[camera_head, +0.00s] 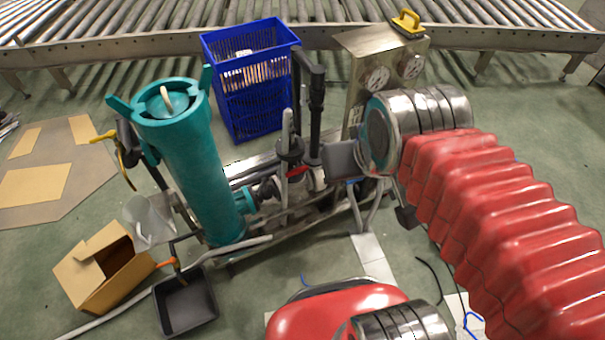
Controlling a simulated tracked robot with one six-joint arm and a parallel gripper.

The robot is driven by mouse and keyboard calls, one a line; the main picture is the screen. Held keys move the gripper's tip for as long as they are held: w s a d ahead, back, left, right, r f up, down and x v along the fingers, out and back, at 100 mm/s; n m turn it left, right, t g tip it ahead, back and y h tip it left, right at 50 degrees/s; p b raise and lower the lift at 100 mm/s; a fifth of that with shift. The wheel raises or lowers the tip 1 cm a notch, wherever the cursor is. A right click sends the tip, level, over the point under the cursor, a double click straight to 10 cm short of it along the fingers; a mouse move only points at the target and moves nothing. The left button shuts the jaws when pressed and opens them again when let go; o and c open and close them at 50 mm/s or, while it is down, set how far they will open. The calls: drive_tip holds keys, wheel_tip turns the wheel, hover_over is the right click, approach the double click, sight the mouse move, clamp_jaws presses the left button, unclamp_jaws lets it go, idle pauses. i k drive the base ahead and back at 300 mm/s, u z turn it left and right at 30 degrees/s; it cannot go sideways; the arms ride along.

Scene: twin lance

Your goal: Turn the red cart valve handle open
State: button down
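A small red handle (298,171) shows low in the middle of the cart, among dark pipe fittings and upright rods. It is partly hidden, so its exact angle is hard to tell. The cart (225,262) carries a tall teal cylinder (198,165) on its left side. My gripper (341,160) reaches in from the right at the end of my red-sleeved arm, with its grey end just right of the red handle in the picture. I cannot tell whether it touches the handle, and its finger opening does not show.
A blue crate (252,108) and a steel gauge box (372,52) with a yellow-handled top stand behind. A roller conveyor (130,40) crosses the back. A cardboard box (103,272) and a black tray (186,303) lie front left. Loose cables lie on the floor at right.

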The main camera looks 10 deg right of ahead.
sight(296, 171)
drive_tip(key=z, duration=0.05)
drive_tip(key=i, duration=0.5)
drive_tip(key=u, duration=1.7)
drive_tip(key=k, duration=0.25)
drive_tip(key=z, duration=0.2)
drive_tip(key=i, duration=0.2)
drive_tip(key=u, duration=0.1)
